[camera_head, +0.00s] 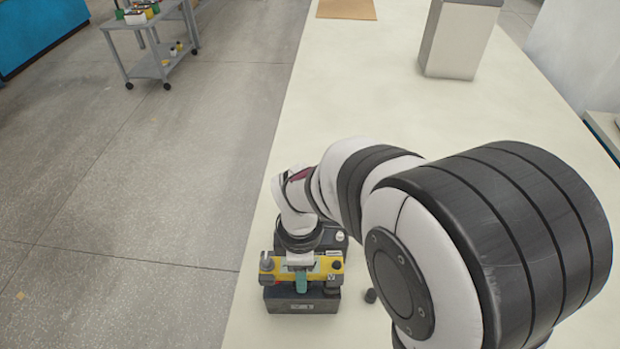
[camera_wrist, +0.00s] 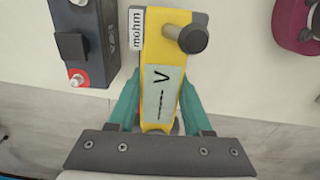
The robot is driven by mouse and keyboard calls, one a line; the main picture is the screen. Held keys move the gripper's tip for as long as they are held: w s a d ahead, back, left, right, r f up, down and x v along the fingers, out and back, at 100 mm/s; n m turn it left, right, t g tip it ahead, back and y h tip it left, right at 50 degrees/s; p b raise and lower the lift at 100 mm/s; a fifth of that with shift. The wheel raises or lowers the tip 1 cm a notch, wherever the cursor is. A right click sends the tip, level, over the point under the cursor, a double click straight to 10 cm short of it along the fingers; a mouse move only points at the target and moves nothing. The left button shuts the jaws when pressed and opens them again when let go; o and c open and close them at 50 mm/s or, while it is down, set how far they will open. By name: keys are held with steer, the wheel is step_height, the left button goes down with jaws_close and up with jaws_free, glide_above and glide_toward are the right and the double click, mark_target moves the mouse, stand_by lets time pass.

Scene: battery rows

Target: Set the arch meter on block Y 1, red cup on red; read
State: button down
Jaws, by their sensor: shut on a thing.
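The yellow arch meter (camera_head: 325,266) is held by my gripper (camera_head: 301,280), level above or on a dark battery block (camera_head: 300,305); contact cannot be told. In the wrist view the meter (camera_wrist: 155,55) lies between the teal fingers of my gripper (camera_wrist: 158,95). Its pale face shows a "V" and a line, with a "mohm" tag and a grey round knob (camera_wrist: 190,38) at the far end. A dark block (camera_wrist: 95,40) with a red-ringed terminal (camera_wrist: 77,80) lies left of the meter there. The cups' colours and the block's label cannot be read clearly.
A second dark block (camera_head: 335,236) stands just behind, partly hidden by my arm. A small black cap (camera_head: 371,296) lies on the table to the right. A grey box (camera_head: 455,45) and a brown board (camera_head: 346,9) are farther back. The table's left edge is close.

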steer(key=shift+f, duration=0.8)
steer(key=shift+c, duration=1.2)
jaws_free()
step_height(320, 180, up, 16)
steer(key=shift+f, duration=0.15)
steer(key=s+d+f+m+y, duration=0.1)
steer(key=s+d+m, duration=0.4)
steer(key=m, duration=0.7)
steer(key=s+d+f+m, duration=0.3)
steer(key=s+d+m, duration=0.3)
steer(key=s+m, duration=0.4)
steer(key=m, duration=0.2)
steer(key=shift+s+f+m+y, duration=0.15)
steer(key=shift+m+y, duration=0.15)
steer(key=shift+y, duration=0.1)
